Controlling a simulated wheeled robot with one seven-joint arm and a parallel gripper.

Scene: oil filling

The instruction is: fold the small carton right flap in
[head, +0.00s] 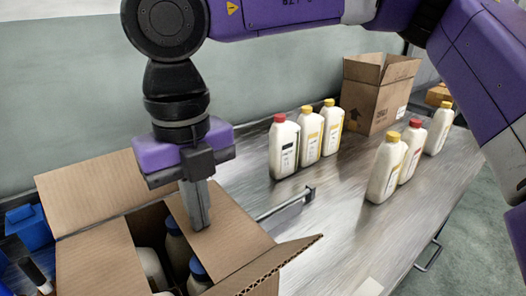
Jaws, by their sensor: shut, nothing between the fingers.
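The small carton (100,262) stands open at the lower left, cut off by the bottom edge. White bottles with dark blue caps (198,270) show through its opening. Its right flap (235,235) slopes inward over the right side of the opening. My gripper (199,222) points down with its fingers shut and empty. Its tips are at the right flap and appear to touch it. The left flap (95,265) lies over the left side. The back flap (90,190) stands up, and the front flap (275,265) sticks outward.
White bottles with red and yellow caps (308,135) stand on the metal table (320,225), with more at the right (385,165). A metal rail (285,205) lies right of the carton. Another open carton (375,92) stands behind. Blue items (28,228) are at the far left.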

